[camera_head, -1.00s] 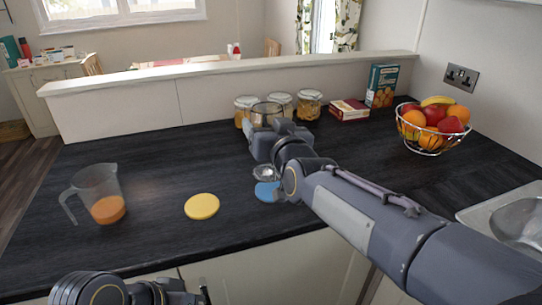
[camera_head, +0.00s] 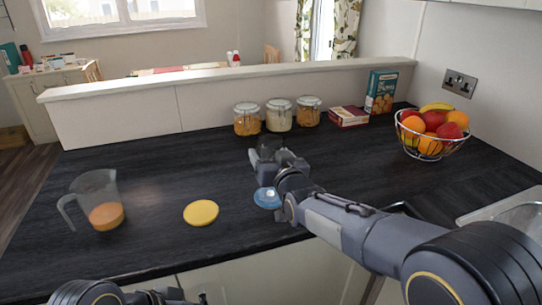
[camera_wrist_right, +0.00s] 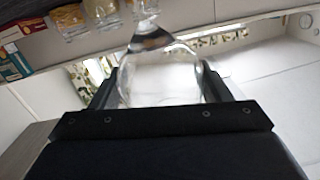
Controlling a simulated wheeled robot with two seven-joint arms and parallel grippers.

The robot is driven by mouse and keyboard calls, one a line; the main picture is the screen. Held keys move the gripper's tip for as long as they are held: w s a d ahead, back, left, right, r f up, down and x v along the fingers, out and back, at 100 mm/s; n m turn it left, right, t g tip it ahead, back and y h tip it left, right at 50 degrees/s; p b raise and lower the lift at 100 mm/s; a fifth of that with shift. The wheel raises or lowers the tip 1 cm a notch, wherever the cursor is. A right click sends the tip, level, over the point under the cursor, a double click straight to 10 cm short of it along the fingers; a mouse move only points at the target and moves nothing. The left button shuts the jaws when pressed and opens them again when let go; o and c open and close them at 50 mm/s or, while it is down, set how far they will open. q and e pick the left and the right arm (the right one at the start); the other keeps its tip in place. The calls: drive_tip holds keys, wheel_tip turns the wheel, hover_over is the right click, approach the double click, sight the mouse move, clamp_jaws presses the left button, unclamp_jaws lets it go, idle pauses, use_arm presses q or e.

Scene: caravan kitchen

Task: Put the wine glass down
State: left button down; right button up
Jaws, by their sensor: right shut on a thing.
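The clear wine glass (camera_wrist_right: 160,78) is between the fingers of my right gripper (camera_wrist_right: 158,92) in the wrist view. The gripper is shut on its bowl; the picture is tipped, with the stem toward the top. In the head view my right gripper (camera_head: 268,152) mostly hides the glass. The clear foot of the glass shows over a blue round mat (camera_head: 262,204) on the dark worktop. I cannot tell whether the foot touches the mat. My left gripper (camera_head: 175,296) is at the bottom edge, partly cut off, and its fingers are unclear.
A yellow round mat (camera_head: 201,212) and a jug with orange liquid (camera_head: 96,190) are to the left. Several jars (camera_head: 279,115), a small box (camera_head: 349,115) and a taller box (camera_head: 381,92) stand at the back. A fruit basket (camera_head: 432,140) is at the right.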

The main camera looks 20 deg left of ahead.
drive_tip(key=shift+f+b, duration=0.25)
drive_tip(key=shift+b, duration=0.05)
drive_tip(key=o, duration=1.1)
drive_tip(key=shift+o, duration=0.2)
drive_tip(key=shift+r, duration=0.1)
drive_tip(key=shift+r+p, duration=0.3)
drive_tip(key=shift+p, duration=0.15)
drive_tip(key=b+v, duration=0.1)
drive_tip(key=v, duration=1.1)
drive_tip(key=shift+f+b, duration=0.2)
drive_tip(key=shift+b, duration=0.15)
drive_tip(key=shift+d, duration=0.1)
